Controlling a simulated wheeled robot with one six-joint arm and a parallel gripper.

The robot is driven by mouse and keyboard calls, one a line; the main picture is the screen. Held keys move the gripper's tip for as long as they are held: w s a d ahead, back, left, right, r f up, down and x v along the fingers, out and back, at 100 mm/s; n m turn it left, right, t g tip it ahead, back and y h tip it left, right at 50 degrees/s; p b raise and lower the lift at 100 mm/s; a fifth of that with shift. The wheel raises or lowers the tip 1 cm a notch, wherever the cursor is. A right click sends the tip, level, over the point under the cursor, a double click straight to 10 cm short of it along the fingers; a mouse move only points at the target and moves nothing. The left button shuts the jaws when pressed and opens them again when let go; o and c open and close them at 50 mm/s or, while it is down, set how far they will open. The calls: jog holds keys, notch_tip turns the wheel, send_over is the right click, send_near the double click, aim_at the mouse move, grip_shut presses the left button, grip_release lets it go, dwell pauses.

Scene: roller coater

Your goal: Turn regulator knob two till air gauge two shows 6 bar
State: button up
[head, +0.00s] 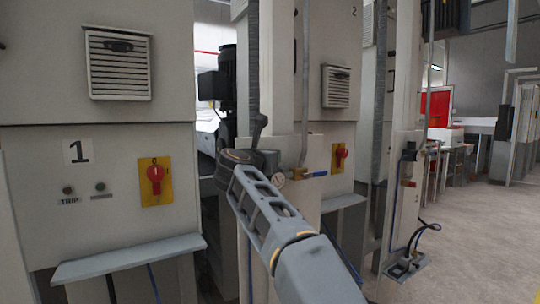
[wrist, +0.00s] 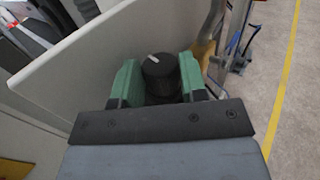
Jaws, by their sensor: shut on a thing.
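In the wrist view, my gripper (wrist: 158,80) has its two green fingers on either side of a black round knob (wrist: 160,68) and is shut on it. The knob has a white mark on its top, pointing to the upper left in the picture. In the head view, my arm reaches to the machine post, and the knob and fingers cannot be made out behind my wrist.
A brass valve with a blue handle (head: 314,174) is close right of the gauge. A machine panel marked 1 (head: 78,151), with a red switch on yellow (head: 155,181), stands at left. In the wrist view, a pale plate (wrist: 85,68) borders the knob. Open floor (head: 470,230) lies at right.

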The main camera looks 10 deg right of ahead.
jog(key=shift+w+a+f+m+g+h+p, duration=0.1)
jog(key=shift+f+m+g+h+p, duration=0.15)
jog(key=shift+m+g+h, duration=0.2)
dwell(0.3)
jog(key=o, duration=0.9)
jog(key=shift+r, duration=0.25)
jog(key=shift+r, duration=0.15)
jog(key=shift+s, duration=0.2)
